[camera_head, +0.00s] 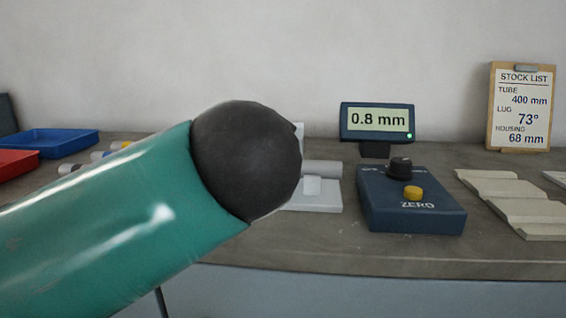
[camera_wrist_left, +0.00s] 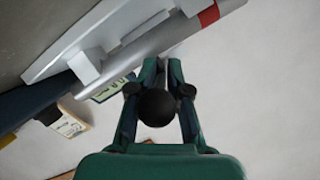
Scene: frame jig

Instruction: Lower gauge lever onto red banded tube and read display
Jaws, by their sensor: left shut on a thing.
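In the left wrist view, the grey tube (camera_wrist_left: 150,52) with a red band (camera_wrist_left: 208,15) lies along the pale jig (camera_wrist_left: 85,62). My left gripper (camera_wrist_left: 162,64) is shut at its tips on a thin grey piece, which looks like the gauge lever (camera_wrist_left: 166,54); it is mostly hidden. A dark ball sits between the fingers. Whether the lever touches the tube cannot be told. In the head view, my teal arm hides the gripper and most of the jig; a tube end (camera_head: 322,168) shows. The display (camera_head: 377,121) reads 0.8 mm, with a green light. My right gripper is out of view.
A blue box (camera_head: 375,212) with a yellow ZERO button (camera_head: 413,193) and black knob (camera_head: 400,167) stands right of the jig. Pale blocks (camera_head: 520,212) and a stock list board (camera_head: 521,107) are further right. Blue (camera_head: 55,140) and red (camera_head: 14,162) trays lie left.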

